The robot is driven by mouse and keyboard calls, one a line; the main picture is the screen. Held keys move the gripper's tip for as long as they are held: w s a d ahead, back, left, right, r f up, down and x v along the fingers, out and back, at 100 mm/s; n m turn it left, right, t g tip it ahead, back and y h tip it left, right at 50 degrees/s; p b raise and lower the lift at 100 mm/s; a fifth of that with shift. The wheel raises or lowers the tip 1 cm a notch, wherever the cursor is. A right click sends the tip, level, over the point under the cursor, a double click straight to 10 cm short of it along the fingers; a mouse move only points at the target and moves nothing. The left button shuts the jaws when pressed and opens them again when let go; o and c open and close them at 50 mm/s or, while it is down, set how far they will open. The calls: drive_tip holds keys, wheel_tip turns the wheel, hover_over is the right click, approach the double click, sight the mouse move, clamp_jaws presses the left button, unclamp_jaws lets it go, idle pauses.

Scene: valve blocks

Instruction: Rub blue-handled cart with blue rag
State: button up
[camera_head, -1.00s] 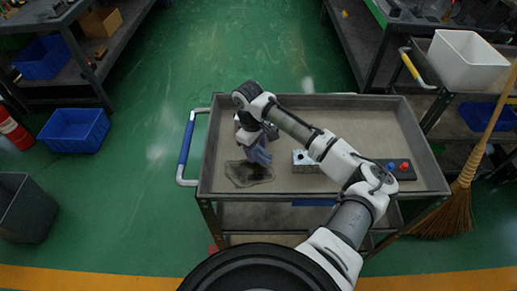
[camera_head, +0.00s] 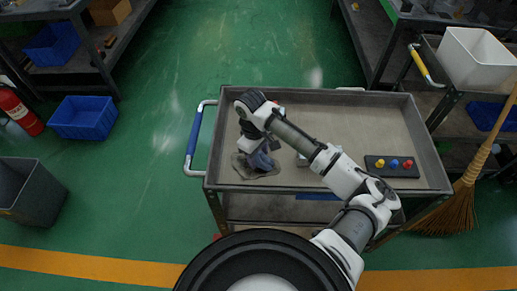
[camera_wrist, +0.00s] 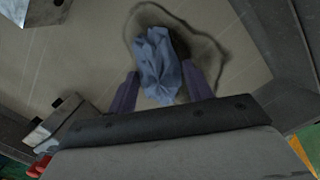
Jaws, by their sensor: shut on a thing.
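The cart with the blue handle (camera_head: 194,134) stands in front of me, its grey top tray (camera_head: 360,120) in full view. My gripper (camera_wrist: 160,88) is shut on the crumpled blue rag (camera_wrist: 157,62), which hangs between the fingers. In the head view the rag (camera_head: 262,160) is at the left front of the tray, over a dark-edged stain (camera_head: 244,172). Whether the rag touches the tray surface is hard to tell. My arm hides part of the tray's middle.
A black panel with yellow, blue and red knobs (camera_head: 392,166) lies at the tray's right. A metal block (camera_head: 301,160) is partly hidden behind my arm. A broom (camera_head: 460,200) leans at the right. A blue bin (camera_head: 84,117) and a grey bin (camera_head: 30,190) stand left on the floor.

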sight(245, 181)
drive_tip(key=shift+s+p, duration=0.5)
drive_tip(key=shift+s, duration=3.2)
drive_tip(key=shift+a, duration=1.05)
drive_tip(key=shift+c, duration=0.3)
drive_tip(key=shift+w+p, duration=0.5)
drive_tip(key=shift+w, duration=5.55)
drive_tip(key=shift+a+p, duration=0.35)
drive_tip(key=shift+a, duration=0.6)
drive_tip(key=shift+s+p, duration=0.45)
drive_tip(key=shift+s, duration=3.7)
drive_tip(key=shift+s+f, duration=0.15)
drive_tip(key=shift+s, duration=1.8)
